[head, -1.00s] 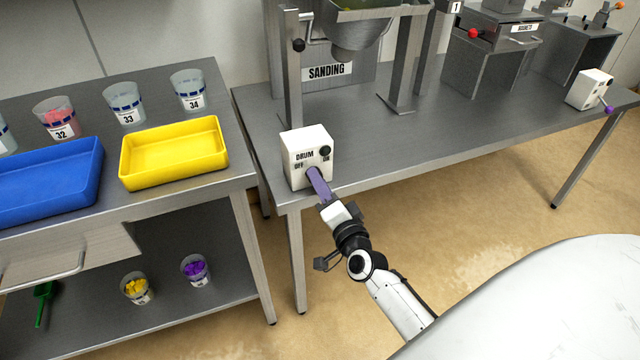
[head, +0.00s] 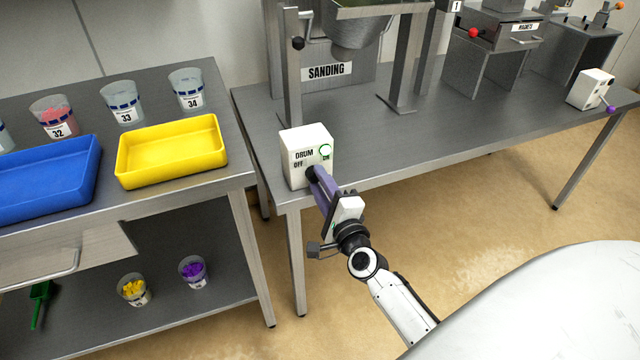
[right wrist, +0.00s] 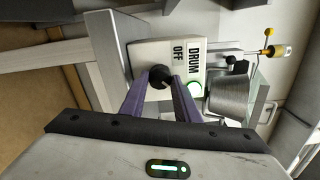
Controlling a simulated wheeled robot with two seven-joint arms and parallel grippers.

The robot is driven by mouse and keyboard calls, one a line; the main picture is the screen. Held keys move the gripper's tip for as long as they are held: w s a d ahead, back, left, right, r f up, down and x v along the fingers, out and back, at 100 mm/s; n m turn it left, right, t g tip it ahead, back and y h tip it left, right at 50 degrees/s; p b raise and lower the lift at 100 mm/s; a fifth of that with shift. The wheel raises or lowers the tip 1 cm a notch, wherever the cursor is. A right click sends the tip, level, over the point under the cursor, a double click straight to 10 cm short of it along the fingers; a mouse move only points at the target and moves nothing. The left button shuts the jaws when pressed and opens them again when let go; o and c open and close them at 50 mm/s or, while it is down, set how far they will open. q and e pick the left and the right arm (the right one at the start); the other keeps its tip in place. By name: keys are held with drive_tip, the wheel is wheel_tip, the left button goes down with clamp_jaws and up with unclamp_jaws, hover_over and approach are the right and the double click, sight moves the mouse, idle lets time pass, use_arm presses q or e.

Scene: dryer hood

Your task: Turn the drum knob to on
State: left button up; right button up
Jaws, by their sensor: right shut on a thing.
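The white drum control box (head: 300,143) stands on the near left corner of the steel table, with DRUM, OFF and ON printed on it. Its dark round knob (head: 311,171) is low on the front face and partly hidden by my fingers. My right gripper (head: 315,178) is shut on the knob. In the right wrist view, the purple fingers (right wrist: 161,88) are on both sides of the black knob (right wrist: 160,77). A green ring (head: 326,150) is lit on the box near ON; it also glows in the right wrist view (right wrist: 195,88). My left gripper is not in view.
A second white box (head: 590,88) is at the table's far right. On the left bench are a yellow tray (head: 171,150), a blue tray (head: 45,180) and several cups.

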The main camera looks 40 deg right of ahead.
drive_tip(key=shift+f, duration=0.1)
idle(0.3)
drive_tip(key=o, duration=1.1)
drive_tip(key=shift+c, duration=0.2)
drive_tip(key=shift+s, duration=0.1)
drive_tip(key=v, duration=1)
drive_tip(key=shift+s, duration=0.1)
